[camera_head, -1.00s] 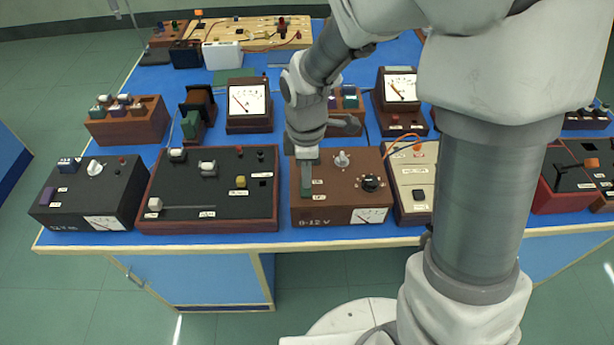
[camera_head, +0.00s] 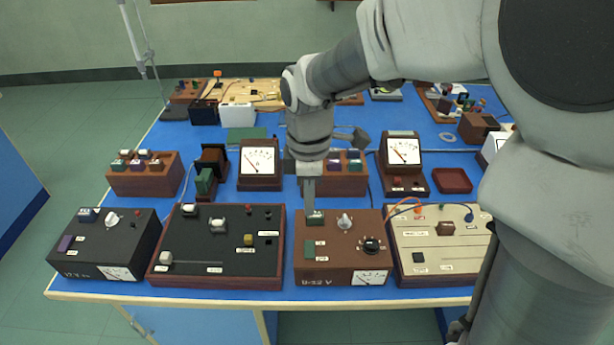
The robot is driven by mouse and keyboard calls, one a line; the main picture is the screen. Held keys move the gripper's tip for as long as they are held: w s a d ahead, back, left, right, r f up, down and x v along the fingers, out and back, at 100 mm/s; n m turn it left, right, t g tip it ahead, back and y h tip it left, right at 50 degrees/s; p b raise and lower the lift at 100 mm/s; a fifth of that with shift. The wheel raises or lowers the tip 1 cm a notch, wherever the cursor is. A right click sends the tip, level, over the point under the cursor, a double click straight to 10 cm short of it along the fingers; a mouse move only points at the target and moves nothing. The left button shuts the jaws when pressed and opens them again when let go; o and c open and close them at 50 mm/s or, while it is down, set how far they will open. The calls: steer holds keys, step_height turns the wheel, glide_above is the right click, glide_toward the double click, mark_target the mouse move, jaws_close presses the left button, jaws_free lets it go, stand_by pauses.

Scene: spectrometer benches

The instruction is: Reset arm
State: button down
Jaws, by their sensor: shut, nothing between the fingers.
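My gripper (camera_head: 312,207) points down over the brown power supply box (camera_head: 327,279) marked with a voltage range, at the front middle of the bench. Its narrow fingers are together and look empty. The tips are at the back left of the box's top, by a small green-grey part (camera_head: 315,217); I cannot tell if they touch it. My arm reaches in from the right and hides part of the bench.
A black panel box (camera_head: 222,245) stands left of the brown box, and a cream panel (camera_head: 440,245) stands right. Behind are two meters (camera_head: 259,163) (camera_head: 404,152) and a brown block with purple-topped parts (camera_head: 342,174). A bare blue strip (camera_head: 235,196) shows behind the front row.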

stand_by(0.3)
steer(key=s+d+r+m+t, duration=0.5)
steer(key=s+d+r+m, duration=0.5)
steer(key=m, duration=0.7)
steer(key=s+d, duration=0.1)
steer(key=s, duration=0.2)
steer(key=shift+s+d+m, duration=0.3)
steer(key=shift+s+d, duration=0.05)
steer(key=shift+d, duration=0.05)
